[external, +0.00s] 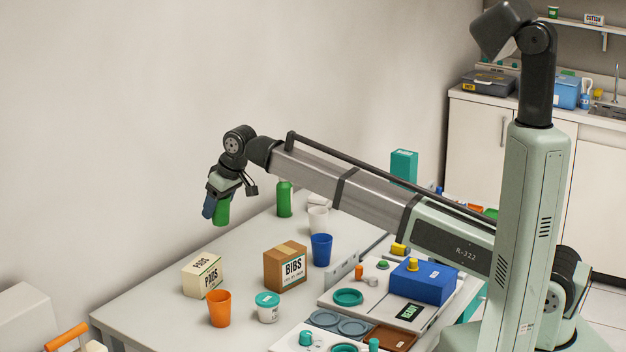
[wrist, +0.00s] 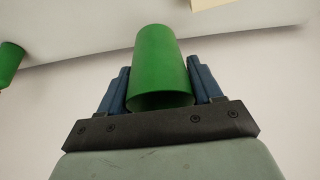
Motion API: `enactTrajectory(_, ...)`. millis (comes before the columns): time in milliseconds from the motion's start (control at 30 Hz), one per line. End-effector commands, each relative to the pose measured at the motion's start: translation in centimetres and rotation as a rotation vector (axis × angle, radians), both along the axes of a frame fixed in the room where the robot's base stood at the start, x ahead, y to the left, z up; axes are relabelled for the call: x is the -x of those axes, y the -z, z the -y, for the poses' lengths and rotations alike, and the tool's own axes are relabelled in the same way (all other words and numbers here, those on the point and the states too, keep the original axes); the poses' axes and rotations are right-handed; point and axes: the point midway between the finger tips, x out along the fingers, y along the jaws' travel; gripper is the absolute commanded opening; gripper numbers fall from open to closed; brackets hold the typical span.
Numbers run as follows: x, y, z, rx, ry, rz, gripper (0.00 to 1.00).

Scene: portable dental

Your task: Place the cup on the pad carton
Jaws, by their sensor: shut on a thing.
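My gripper (external: 214,207) is shut on a green cup (external: 222,211), held well above the table near its far left side. In the wrist view the green cup (wrist: 160,65) sits between the two blue fingers, one on each side. The pad carton (external: 202,275), a cream box marked PADS, stands on the table lower in the external view, with its top bare. A cream edge (wrist: 208,3) at the top of the wrist view may be this carton; too little shows to be sure.
Near the carton stand an orange cup (external: 219,308), a teal-lidded jar (external: 268,307) and a BIBS box (external: 285,267). A blue cup (external: 321,249), white cup (external: 318,219) and green bottle (external: 284,198) stand farther back. The table's left part is clear.

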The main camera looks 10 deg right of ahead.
Motion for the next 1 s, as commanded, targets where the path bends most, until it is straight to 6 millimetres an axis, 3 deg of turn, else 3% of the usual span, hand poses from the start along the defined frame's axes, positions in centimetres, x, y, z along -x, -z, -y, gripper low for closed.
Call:
enactTrajectory(33, 1.6, -0.7, -1.7, -0.001, -0.026, 0.001, 0.36)
enactTrajectory(200, 5.7, -2.4, -5.1, 0.000, -0.088, 0.000, 0.36)
enactTrajectory(333, 7.8, -3.4, -6.7, 0.000, -0.118, 0.001, 0.36)
enactTrajectory(467, 8.5, -4.2, -6.8, 0.001, -0.124, 0.000, 0.36)
enactTrajectory(1000, 8.7, 2.4, -6.3, 0.000, -0.120, 0.000, 0.36)
